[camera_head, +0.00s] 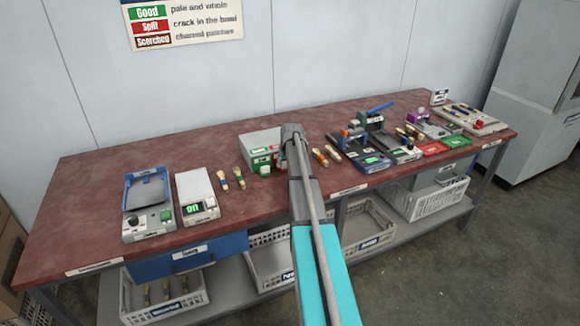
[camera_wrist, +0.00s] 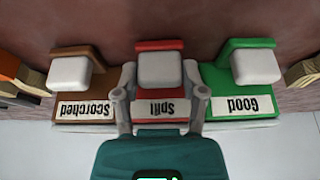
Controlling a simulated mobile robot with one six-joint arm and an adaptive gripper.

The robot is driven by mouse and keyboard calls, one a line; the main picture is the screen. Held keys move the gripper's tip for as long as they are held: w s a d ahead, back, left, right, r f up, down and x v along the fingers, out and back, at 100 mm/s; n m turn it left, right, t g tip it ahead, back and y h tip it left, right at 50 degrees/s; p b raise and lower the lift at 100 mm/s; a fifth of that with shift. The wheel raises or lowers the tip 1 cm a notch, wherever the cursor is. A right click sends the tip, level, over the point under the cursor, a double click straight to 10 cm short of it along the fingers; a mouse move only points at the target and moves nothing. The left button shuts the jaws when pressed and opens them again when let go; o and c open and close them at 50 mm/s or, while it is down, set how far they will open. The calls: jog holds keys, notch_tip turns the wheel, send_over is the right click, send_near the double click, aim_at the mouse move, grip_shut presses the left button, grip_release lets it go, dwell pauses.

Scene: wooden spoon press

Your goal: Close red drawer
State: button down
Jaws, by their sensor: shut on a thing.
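The red drawer (camera_wrist: 160,44), labelled "Split", is in the middle of the wrist view, with a pale grey block (camera_wrist: 160,69) at it. My gripper (camera_wrist: 160,84) has one finger on each side of this drawer and is shut on it. Whether the fingers press the block or the drawer's sides, I cannot tell. The brown drawer (camera_wrist: 84,60), "Scorched", is left and the green drawer (camera_wrist: 252,44), "Good", is right, each with a similar block. In the head view, my arm partly hides the grey sorting box (camera_head: 258,139). How far the red drawer stands out is unclear.
A scale (camera_head: 196,196) and a blue-tray device (camera_head: 148,204) stand left on the red-brown bench (camera_head: 90,180). Loose spoons (camera_head: 239,178) lie near the box. Several devices and a red tray (camera_head: 431,148) stand right. A blue bench drawer (camera_head: 188,258) and crates are below.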

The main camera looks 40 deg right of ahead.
jog(key=shift+w+d, duration=0.15)
jog(key=shift+w, duration=0.1)
jog(key=shift+c, duration=0.8)
grip_release()
